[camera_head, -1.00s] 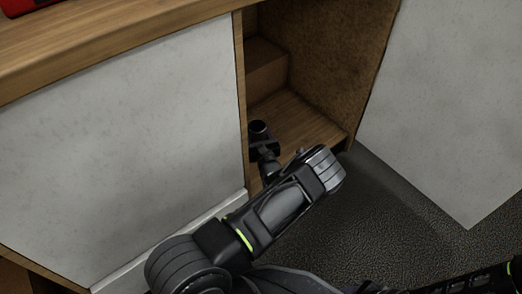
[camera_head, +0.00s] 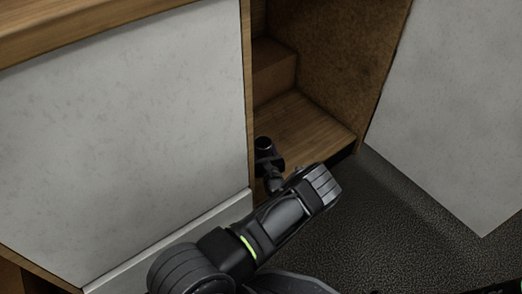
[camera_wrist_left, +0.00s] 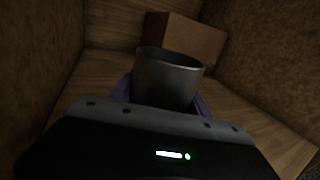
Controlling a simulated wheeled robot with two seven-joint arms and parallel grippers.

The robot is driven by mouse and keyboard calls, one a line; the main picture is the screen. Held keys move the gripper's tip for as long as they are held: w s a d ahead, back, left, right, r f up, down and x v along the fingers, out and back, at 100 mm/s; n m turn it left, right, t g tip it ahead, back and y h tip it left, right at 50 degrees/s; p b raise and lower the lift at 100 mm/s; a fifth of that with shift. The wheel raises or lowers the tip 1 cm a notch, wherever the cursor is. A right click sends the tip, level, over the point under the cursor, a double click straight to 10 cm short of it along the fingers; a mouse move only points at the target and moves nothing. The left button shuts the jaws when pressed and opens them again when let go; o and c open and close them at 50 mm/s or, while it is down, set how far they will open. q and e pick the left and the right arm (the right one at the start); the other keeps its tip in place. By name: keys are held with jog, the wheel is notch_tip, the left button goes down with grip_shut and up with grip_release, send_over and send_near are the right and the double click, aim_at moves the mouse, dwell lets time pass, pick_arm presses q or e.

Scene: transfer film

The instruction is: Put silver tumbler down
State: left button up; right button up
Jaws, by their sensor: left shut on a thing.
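The silver tumbler (camera_wrist_left: 167,80) is a dark metallic cup, upright and open at the top. In the head view the tumbler (camera_head: 264,144) shows small and dark just inside the open cabinet, close to the white door panel's edge. My left gripper (camera_head: 268,160) is shut on it; in the left wrist view the gripper (camera_wrist_left: 165,100) has a purplish finger on each side of the cup. The cup's base is hidden behind the gripper, so I cannot tell whether it touches the wooden cabinet floor (camera_head: 305,128). My right gripper is not in view.
A wooden block or step (camera_head: 273,70) stands at the back of the cabinet, behind the tumbler in the left wrist view (camera_wrist_left: 190,40). Brown side walls bound the space. A white panel (camera_head: 150,130) is at left, an open white door (camera_head: 455,110) at right.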

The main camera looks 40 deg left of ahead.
pick_arm(q)
jog(key=shift+f, duration=0.55)
jog(key=shift+r, duration=0.1)
jog(key=o, duration=1.6)
jog(key=shift+c, duration=0.2)
